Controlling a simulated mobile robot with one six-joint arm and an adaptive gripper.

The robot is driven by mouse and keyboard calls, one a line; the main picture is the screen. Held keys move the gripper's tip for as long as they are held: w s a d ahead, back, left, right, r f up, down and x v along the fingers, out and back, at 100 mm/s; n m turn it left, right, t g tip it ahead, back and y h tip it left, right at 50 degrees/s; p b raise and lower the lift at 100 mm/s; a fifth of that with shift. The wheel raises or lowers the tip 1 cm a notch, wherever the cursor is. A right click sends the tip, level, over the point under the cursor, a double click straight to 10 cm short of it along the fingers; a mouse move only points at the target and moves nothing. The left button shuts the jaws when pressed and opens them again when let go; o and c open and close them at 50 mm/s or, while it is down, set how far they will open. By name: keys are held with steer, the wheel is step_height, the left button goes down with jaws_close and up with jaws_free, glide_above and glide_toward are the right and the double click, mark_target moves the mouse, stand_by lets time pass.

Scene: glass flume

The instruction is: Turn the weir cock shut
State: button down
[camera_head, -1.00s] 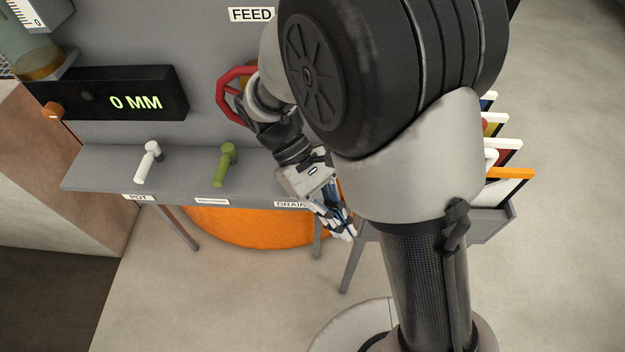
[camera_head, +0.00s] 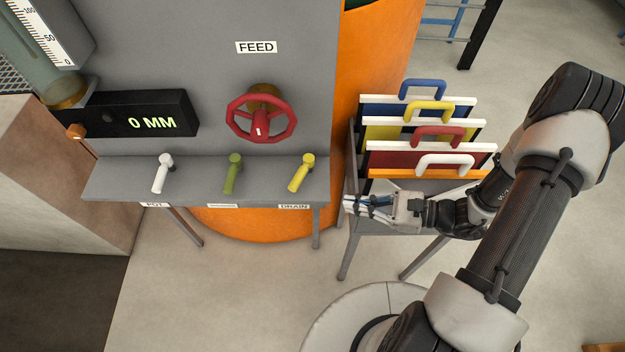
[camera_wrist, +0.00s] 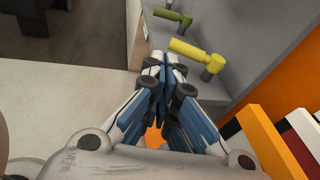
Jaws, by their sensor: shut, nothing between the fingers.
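Three cocks with lever handles stand on the grey ledge: a white one (camera_head: 162,174) at the left, a green one (camera_head: 232,174) in the middle and a yellow one (camera_head: 301,173) at the right. All three levers point to the ledge's front. The tags read POT under the white and DRAIN under the yellow; the green one's tag is too small to read. In the wrist view the green cock (camera_wrist: 174,16) and yellow cock (camera_wrist: 196,52) lie beyond my fingertips. My gripper (camera_head: 348,205) is shut and empty, right of the ledge, apart from every cock; it also fills the wrist view (camera_wrist: 165,72).
A red handwheel (camera_head: 260,130) marked FEED is on the panel above the ledge. A display (camera_head: 135,118) reads 0 MM. A rack of coloured boards with handles (camera_head: 430,150) stands close behind my gripper. An orange round tank (camera_head: 375,60) is behind the panel.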

steer(key=d+f+m+t, duration=0.1)
steer(key=d+m+t, duration=0.1)
steer(key=m+t, duration=0.1)
steer(key=h+b, duration=0.1)
steer(key=b, duration=0.1)
glide_toward(302, 172)
steer(key=a+f, duration=0.1)
steer(key=a, duration=0.1)
steer(key=a+f, duration=0.1)
steer(key=a, duration=0.1)
steer(key=a+f, duration=0.1)
steer(key=a, duration=0.1)
steer(key=shift+w+f, duration=0.3)
steer(key=shift+f, duration=0.05)
